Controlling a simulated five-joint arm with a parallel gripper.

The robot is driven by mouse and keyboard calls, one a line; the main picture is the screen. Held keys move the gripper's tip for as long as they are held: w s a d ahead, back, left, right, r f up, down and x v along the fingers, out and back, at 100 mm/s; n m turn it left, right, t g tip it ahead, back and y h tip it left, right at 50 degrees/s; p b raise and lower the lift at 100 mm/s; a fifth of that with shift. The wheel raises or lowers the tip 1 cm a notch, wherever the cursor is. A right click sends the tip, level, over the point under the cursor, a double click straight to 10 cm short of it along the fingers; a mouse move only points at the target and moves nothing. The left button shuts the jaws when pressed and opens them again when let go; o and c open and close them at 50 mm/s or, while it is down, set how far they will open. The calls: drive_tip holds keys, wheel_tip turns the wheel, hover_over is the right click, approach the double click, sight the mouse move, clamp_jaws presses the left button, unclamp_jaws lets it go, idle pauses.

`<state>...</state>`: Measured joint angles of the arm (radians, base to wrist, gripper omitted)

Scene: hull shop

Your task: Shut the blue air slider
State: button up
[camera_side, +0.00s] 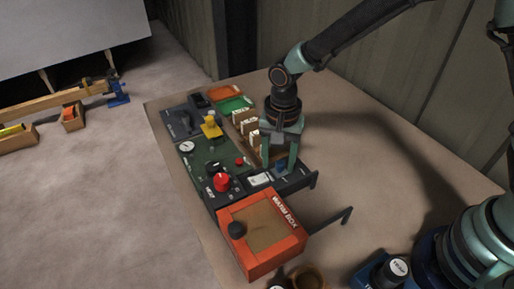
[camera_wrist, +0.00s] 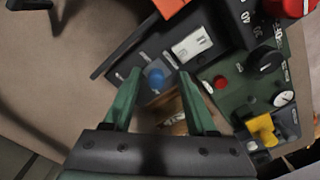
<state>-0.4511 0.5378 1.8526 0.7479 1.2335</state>
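The blue air slider knob (camera_wrist: 156,78) sits on a dark panel strip beside a white label plate (camera_wrist: 191,45). In the side view the knob (camera_side: 281,167) shows low between the green fingers. My gripper (camera_wrist: 159,74) is open, pointing down over the strip, one finger on each side of the knob. In the wrist view there is a gap between the knob and each finger. In the side view my gripper (camera_side: 279,163) hangs at the strip, and I cannot tell whether the fingertips touch it. A pale slot mark shows beside the knob.
Cream blocks (camera_side: 243,118) stand behind. Bare tabletop lies right.

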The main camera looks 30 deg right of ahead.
sight(280, 162)
wheel_tip(280, 162, up, 12)
idle(0.6)
drive_tip(key=s+d+r+n+t, duration=0.2)
drive_tip(key=s+d+r+n, duration=0.1)
drive_tip(key=d, duration=0.6)
drive_tip(key=s+d+r+n+t, duration=0.3)
drive_tip(key=s+d+n, duration=0.3)
drive_tip(key=d, duration=0.3)
drive_tip(key=shift+d+r+t, duration=0.15)
drive_tip(key=shift+r+t, duration=0.15)
drive_tip(key=shift+r, duration=0.45)
